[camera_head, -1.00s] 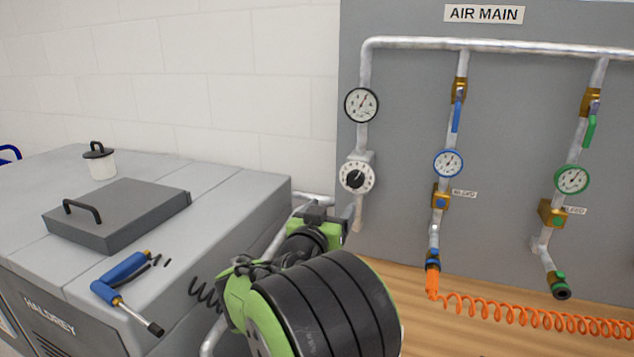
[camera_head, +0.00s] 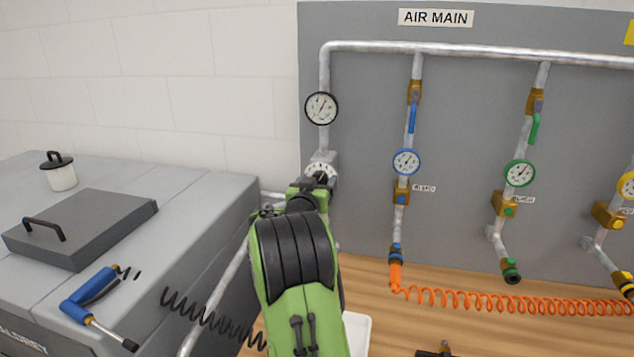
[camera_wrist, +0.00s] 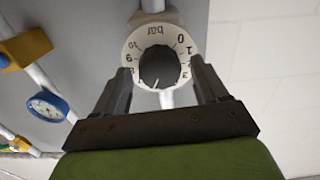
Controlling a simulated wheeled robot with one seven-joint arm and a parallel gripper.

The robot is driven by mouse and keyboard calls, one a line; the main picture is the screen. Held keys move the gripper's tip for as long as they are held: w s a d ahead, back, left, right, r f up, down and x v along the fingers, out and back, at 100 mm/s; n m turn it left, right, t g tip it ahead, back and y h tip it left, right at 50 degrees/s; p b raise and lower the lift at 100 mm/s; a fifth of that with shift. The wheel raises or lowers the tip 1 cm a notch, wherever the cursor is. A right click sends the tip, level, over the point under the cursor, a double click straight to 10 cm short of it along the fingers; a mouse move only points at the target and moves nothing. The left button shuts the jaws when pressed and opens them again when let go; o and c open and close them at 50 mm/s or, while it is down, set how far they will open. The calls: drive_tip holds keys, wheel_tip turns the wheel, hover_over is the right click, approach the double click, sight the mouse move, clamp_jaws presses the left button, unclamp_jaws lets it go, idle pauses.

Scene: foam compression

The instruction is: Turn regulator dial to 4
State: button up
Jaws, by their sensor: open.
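The regulator dial (camera_head: 321,168) is a white round scale on the left pipe of the panel, below the black-rimmed gauge (camera_head: 321,107). In the head view my arm and gripper hide its lower part. In the wrist view the regulator dial shows upside down, with its dark knob (camera_wrist: 157,66) in the middle and printed numbers and "bar" around it. My gripper (camera_wrist: 160,75) is open, one finger on each side of the knob. I cannot tell whether the fingers touch it. A white pointer mark shows at the knob's lower edge in the wrist view, near the 3.
A blue gauge (camera_head: 406,161) and a green gauge (camera_head: 519,173) sit on branch pipes to the right. An orange coiled hose (camera_head: 470,299) runs over the wooden bench. A grey cabinet with a lidded box (camera_head: 85,225) and a blue-handled tool (camera_head: 92,295) stands left.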

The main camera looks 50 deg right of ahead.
drive_tip(key=c, duration=1.1)
drive_tip(key=shift+o, duration=0.2)
drive_tip(key=n, duration=1)
drive_tip(key=shift+w+a+f, duration=0.1)
drive_tip(key=shift+w+f, duration=0.05)
drive_tip(key=shift+w, duration=0.05)
drive_tip(key=shift+n, duration=0.4)
drive_tip(key=o, duration=1.1)
drive_tip(key=shift+c, duration=0.2)
drive_tip(key=shift+a, duration=0.1)
